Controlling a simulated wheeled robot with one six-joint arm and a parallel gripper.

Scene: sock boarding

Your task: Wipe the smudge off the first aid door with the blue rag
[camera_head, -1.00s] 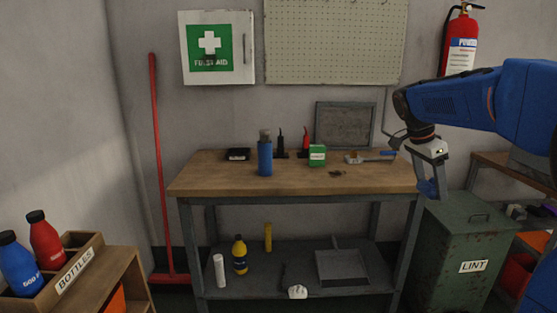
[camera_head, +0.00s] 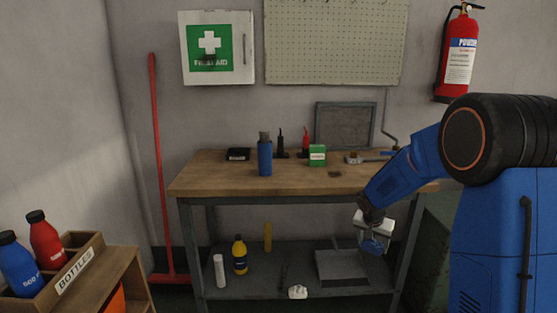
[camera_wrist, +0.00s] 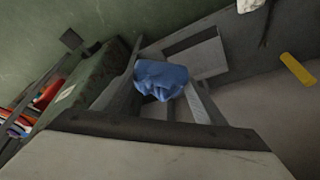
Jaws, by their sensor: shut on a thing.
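The white first aid cabinet door (camera_head: 236,72) hangs on the back wall, with a green panel and white cross. A dark smudge (camera_head: 209,58) shows at the foot of the cross, by the lettering. My gripper (camera_head: 374,238) is low at the right, in front of the workbench's lower part, well away from the door. It is shut on the crumpled blue rag (camera_head: 372,246). In the wrist view the rag (camera_wrist: 160,78) bunches between the fingers and hides their tips. The door is not in the wrist view.
The workbench (camera_head: 225,178) carries a blue bottle (camera_head: 265,157), a green box (camera_head: 317,155) and tools, with a dark patch (camera_head: 335,174) on top. Its lower shelf holds bottles and a dustpan (camera_head: 342,268). A red broom (camera_head: 155,150) leans left of the door.

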